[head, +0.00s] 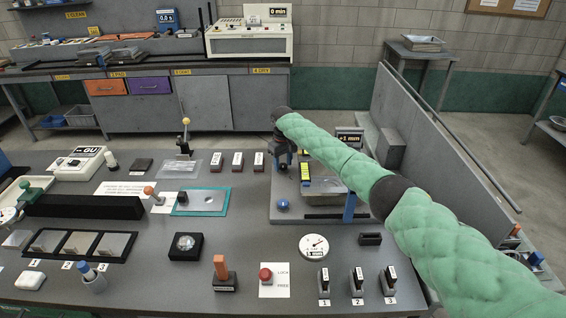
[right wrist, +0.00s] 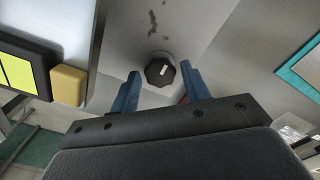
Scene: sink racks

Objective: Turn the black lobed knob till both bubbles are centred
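The black lobed knob (right wrist: 160,70) sits on a grey plate in the right wrist view, with a small white mark on it. My right gripper (right wrist: 162,85) is open, its two blue fingers on either side of the knob, with visible gaps; I cannot tell whether the tips reach its depth. In the head view my right gripper (head: 284,158) is over the left rear of the grey levelling stand (head: 330,216), and the knob is not clearly visible there. A yellow-green vial (head: 305,172) stands beside the gripper; its bubbles are too small to read. My left gripper is out of view.
A yellow block (right wrist: 68,85) lies close left of the gripper in the wrist view. A teal-edged plate (head: 203,202) lies left of the stand. A dial gauge (head: 313,246) and a red button (head: 266,274) are in front. A grey partition (head: 425,130) rises at right.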

